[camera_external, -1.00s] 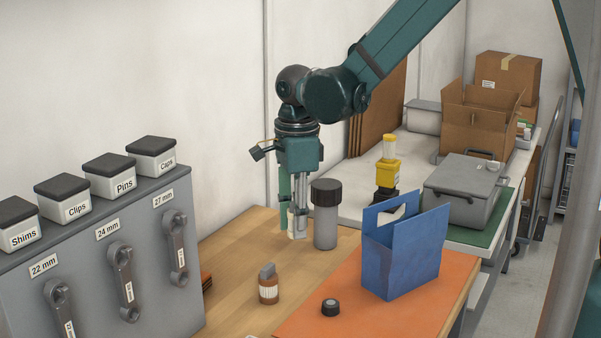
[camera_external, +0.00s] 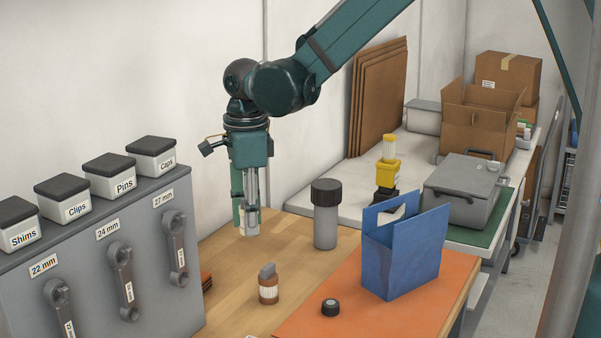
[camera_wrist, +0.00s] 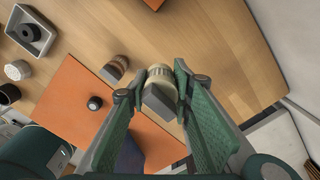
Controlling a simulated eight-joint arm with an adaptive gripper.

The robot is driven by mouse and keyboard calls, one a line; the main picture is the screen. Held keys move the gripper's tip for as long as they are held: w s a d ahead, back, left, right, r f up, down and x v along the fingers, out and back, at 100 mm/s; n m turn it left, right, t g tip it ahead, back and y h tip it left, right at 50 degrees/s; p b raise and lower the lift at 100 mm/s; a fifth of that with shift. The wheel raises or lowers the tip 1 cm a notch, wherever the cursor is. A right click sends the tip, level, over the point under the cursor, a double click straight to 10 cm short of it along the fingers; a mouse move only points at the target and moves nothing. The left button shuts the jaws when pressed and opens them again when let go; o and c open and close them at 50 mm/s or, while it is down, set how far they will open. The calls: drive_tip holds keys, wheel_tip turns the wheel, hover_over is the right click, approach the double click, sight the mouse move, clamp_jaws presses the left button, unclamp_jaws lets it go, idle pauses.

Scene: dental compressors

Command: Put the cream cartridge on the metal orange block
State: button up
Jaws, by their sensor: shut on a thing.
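The cream cartridge (camera_wrist: 159,78), with a grey end, is held between my gripper's (camera_wrist: 152,93) two green-padded fingers in the wrist view. In the external view my gripper (camera_external: 247,213) points down over the left back of the wooden bench, with the cartridge (camera_external: 252,229) at its fingertips. An orange block-like thing (camera_external: 206,281) sits beside the grey cabinet, partly hidden by it. An orange piece also shows at the top edge of the wrist view (camera_wrist: 153,3). I cannot tell its full shape or whether it is metal.
A brown cartridge with a pale band (camera_external: 268,288) stands in front of my gripper. A grey bottle with a black lid (camera_external: 325,220) stands to its right. The orange mat (camera_external: 390,310) holds a blue carrier (camera_external: 405,255) and a black cap (camera_external: 330,307). The grey cabinet (camera_external: 90,270) bounds the left.

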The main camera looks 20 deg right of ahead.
drive_tip(key=s+a+r+p, duration=0.1)
drive_tip(key=a+r, duration=0.1)
drive_tip(key=a, duration=1)
drive_tip(key=shift+s+a, duration=0.2)
drive_tip(key=shift+a, duration=0.15)
drive_tip(key=shift+f, duration=3.15)
drive_tip(key=shift+f, duration=1.85)
drive_tip(key=shift+f, duration=0.2)
